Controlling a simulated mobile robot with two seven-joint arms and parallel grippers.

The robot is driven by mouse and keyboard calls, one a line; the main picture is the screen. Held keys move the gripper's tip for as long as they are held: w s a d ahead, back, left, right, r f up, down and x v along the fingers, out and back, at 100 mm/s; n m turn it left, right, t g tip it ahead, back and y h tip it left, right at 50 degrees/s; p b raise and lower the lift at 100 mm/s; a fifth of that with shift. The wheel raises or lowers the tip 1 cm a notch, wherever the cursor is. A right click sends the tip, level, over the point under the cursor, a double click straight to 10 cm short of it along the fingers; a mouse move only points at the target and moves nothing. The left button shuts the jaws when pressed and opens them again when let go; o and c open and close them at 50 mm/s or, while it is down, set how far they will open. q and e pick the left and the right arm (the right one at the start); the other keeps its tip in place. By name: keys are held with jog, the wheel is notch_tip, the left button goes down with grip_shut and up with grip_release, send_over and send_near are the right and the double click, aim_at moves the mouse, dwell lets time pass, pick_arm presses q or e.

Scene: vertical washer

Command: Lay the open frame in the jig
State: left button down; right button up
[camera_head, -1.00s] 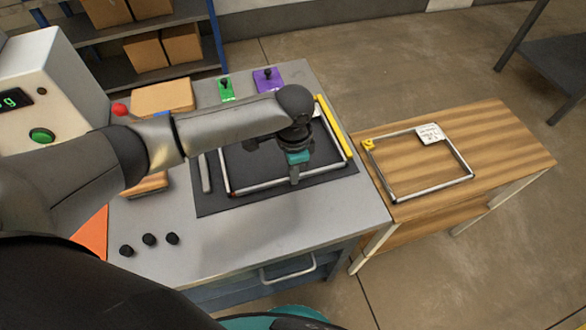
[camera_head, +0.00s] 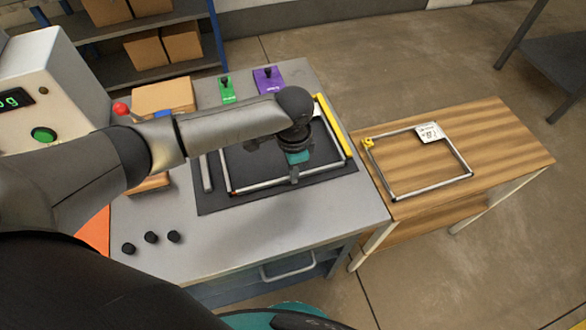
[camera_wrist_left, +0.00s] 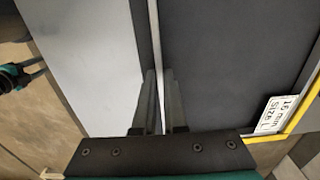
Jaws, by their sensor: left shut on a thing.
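An open frame of thin light metal bars (camera_head: 262,185) lies at a dark jig plate (camera_head: 215,203) on the grey bench. A small red mark shows at its near left corner. My left gripper (camera_head: 294,175) is above the plate and shut on the frame's near bar. In the left wrist view the bar (camera_wrist_left: 153,40) runs between the fingers of the left gripper (camera_wrist_left: 158,98). My forearm hides part of the frame's far side. I cannot tell whether the frame touches the plate. My right gripper (camera_wrist_left: 34,74) seems to show small at the left wrist view's edge; its jaws are unclear.
Another frame (camera_head: 435,186) with a white tag lies on the wooden table (camera_head: 510,150). Green (camera_head: 227,92) and purple (camera_head: 268,82) blocks stand behind the plate.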

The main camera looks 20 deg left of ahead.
pick_arm(q)
jog(key=shift+w+a+p, duration=0.15)
jog(key=shift+w+p, duration=0.1)
jog(key=shift+p, duration=0.1)
dwell(0.3)
jog(key=c, duration=0.9)
grip_release()
jog(key=shift+r, duration=0.1)
notch_tip(320, 180, up, 8)
jog(key=p, duration=0.9)
